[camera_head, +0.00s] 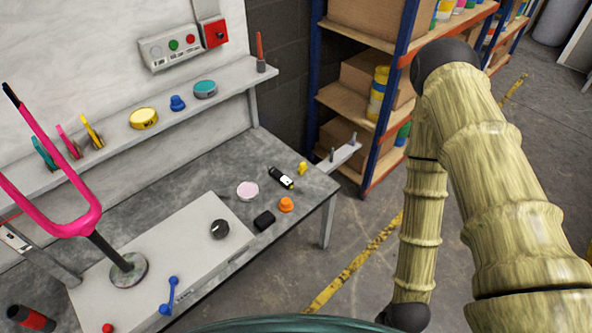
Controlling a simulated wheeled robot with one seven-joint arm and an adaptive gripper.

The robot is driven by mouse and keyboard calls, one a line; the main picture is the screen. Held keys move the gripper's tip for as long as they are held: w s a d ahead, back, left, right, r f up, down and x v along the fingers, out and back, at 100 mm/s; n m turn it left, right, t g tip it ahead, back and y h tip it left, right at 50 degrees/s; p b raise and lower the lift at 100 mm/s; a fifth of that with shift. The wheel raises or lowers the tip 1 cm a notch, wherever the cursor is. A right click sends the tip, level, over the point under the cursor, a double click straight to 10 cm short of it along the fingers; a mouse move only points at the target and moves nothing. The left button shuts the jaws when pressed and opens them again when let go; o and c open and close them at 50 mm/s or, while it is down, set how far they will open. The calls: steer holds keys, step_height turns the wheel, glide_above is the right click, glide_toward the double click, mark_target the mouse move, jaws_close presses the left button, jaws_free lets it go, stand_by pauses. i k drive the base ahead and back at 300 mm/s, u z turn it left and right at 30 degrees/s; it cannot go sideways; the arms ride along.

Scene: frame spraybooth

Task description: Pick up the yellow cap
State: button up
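A small yellow cap (303,168) lies on the grey worktable near its far right corner. It is small in the picture, so I cannot tell exactly how it rests. A black bottle with a white label (282,178) lies just left of it, apart from it. An orange cap (286,204) stands nearer on the same table. My arm shows on the right side, bent over the floor to the right of the table. My gripper is out of the picture.
A black block (264,220) and a pink-topped round tin (248,190) sit nearby. A wall shelf (225,93) with tins and a blue cap (177,103) runs behind. A pink fork (70,226) stands at left. A storage rack (398,75) stands beyond the table.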

mark_target(302, 168)
steer(key=u, duration=0.65)
steer(key=i, duration=0.9)
